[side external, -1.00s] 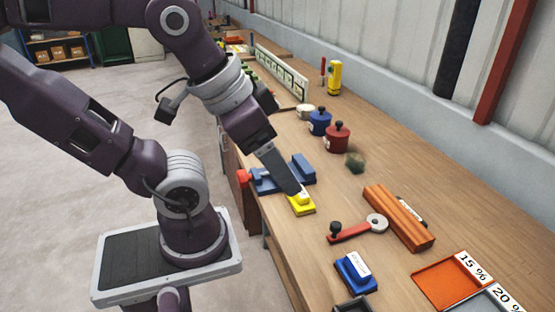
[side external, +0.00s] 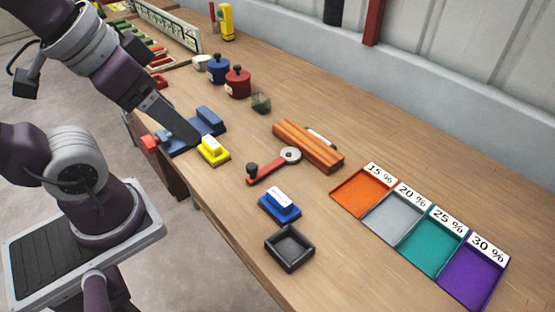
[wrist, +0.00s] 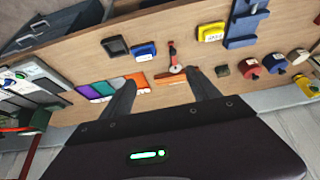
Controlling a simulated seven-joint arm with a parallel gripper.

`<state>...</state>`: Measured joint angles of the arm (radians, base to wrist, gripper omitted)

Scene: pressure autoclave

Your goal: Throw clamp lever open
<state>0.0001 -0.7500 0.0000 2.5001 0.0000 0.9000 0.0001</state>
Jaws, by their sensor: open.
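The clamp lever is a red bar (side external: 268,168) lying flat on the bench, with a black knob (side external: 252,169) at its near-left end and a round grey pivot (side external: 290,155) at the other. It also shows in the wrist view as a short red bar (wrist: 173,57), beyond and between my fingers. My gripper (side external: 191,137) hangs left of the lever in the side view, in front of the blue fixture and close by the yellow block. In the wrist view my gripper (wrist: 160,75) has its two fingers spread, with nothing held between them.
An orange ridged block (side external: 307,147) lies just behind the pivot. The yellow block (side external: 213,151), blue fixture (side external: 205,120), blue labelled block (side external: 279,206) and black tray (side external: 289,249) surround the lever. Red pot (side external: 238,82) and blue pot (side external: 218,70) stand behind. Percent-labelled trays (side external: 395,218) lie right.

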